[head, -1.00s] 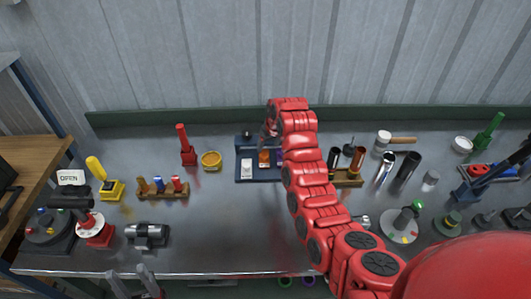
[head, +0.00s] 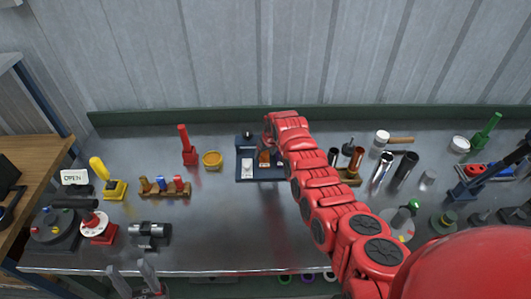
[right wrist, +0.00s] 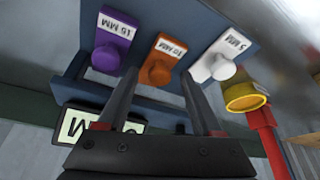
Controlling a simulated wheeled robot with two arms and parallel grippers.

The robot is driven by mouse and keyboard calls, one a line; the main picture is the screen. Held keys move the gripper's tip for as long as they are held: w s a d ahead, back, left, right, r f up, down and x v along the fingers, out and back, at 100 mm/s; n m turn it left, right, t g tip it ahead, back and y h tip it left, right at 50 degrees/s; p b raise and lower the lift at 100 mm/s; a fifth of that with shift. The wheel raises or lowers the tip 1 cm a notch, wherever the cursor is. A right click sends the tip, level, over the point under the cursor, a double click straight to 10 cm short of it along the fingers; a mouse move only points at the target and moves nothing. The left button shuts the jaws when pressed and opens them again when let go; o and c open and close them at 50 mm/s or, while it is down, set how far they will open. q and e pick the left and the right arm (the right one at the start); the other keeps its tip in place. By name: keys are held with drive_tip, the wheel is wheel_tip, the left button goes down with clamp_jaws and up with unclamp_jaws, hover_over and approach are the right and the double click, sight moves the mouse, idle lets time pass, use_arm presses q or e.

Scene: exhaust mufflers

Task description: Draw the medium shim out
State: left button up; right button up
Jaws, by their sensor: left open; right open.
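The medium shim is the orange block marked 10 MM (right wrist: 171,48) with a round knob, in a blue rack (right wrist: 215,20) between the purple shim (right wrist: 113,38) and the white 5 MM shim (right wrist: 222,54). My right gripper (right wrist: 159,76) is open, its fingertips on either side of the orange knob; I cannot tell whether they touch it. In the head view the orange shim (head: 264,158) and white shim (head: 247,168) show in the rack, and my red right arm hides the purple one. My left gripper (head: 132,279) is open and empty at the bench's front edge.
A yellow cup (head: 212,159) and red-handled tool (head: 187,145) stand left of the rack. The bench front centre is clear.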

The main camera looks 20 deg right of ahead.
drive_tip(key=shift+c, duration=0.2)
clamp_jaws()
idle(1.1)
